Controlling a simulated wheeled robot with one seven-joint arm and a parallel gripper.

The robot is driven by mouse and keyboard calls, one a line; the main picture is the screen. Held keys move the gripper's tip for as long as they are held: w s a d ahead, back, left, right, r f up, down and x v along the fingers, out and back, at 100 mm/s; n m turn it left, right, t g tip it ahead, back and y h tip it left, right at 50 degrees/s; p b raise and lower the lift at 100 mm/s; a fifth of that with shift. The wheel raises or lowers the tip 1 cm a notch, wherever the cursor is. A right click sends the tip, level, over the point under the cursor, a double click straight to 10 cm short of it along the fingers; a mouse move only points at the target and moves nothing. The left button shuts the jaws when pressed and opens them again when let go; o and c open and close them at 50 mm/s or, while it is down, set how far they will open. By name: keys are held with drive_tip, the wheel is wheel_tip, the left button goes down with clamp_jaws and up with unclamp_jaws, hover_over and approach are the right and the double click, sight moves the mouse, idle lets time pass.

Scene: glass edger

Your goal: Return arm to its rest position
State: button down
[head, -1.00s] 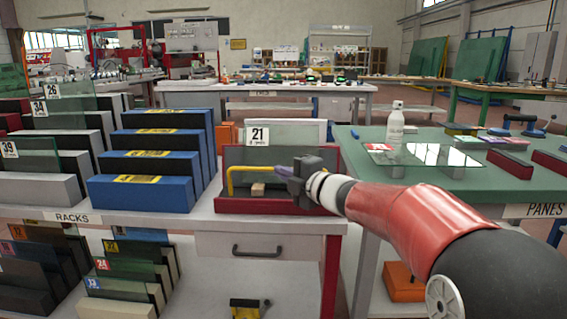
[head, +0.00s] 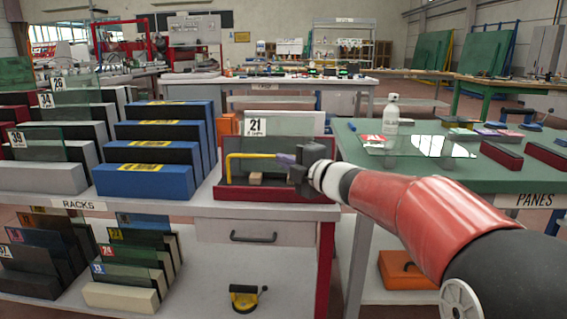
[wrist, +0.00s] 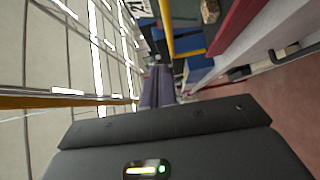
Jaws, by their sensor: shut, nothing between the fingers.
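My gripper (head: 298,168) is in the head view in front of the red-fronted rack tray labelled 21 (head: 226,193), at its right side. The fingers are shut with nothing held. My red and black arm reaches in from the lower right. A yellow bar (head: 243,156) and a small wooden block (head: 256,178) are in the tray, left of the gripper. In the wrist view the shut fingers (wrist: 158,88) show at the middle, with the yellow bar (wrist: 166,25) and the block (wrist: 210,10) beyond. Whether the gripper touches the tray cannot be told.
Blue stepped racks (head: 157,178) stand left on the racks bench. A green panes table (head: 465,180) at right holds a glass pane (head: 430,148) and a white bottle (head: 391,115). A drawer handle (head: 253,238) is below the tray; a yellow-black tool (head: 243,297) lies on the lower shelf.

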drive_tip(key=s+d+r+m+t+h, duration=0.1)
drive_tip(key=s+d+m+t+h, duration=0.1)
drive_tip(key=s+d+m+h, duration=0.4)
drive_tip(key=s+d+m+t+h, duration=0.2)
drive_tip(key=s+d+m+h, duration=0.2)
drive_tip(key=d+m, duration=0.3)
drive_tip(key=s+d+f+m+g+h, duration=0.4)
drive_tip(key=s+d+f+m, duration=0.2)
drive_tip(key=s, duration=0.2)
drive_tip(key=s+a+f+m+g+y, duration=0.1)
drive_tip(key=s+f+m+g, duration=0.2)
drive_tip(key=s+f, duration=0.3)
drive_tip(key=s+a+f+m+g, duration=0.1)
drive_tip(key=s+f+m+g, duration=0.3)
drive_tip(key=s+f, duration=0.3)
drive_tip(key=s, duration=0.5)
drive_tip(key=shift+s+a+y, duration=0.15)
drive_tip(key=shift+a+y, duration=0.1)
drive_tip(key=shift+y, duration=0.15)
drive_tip(key=shift+f, duration=0.1)
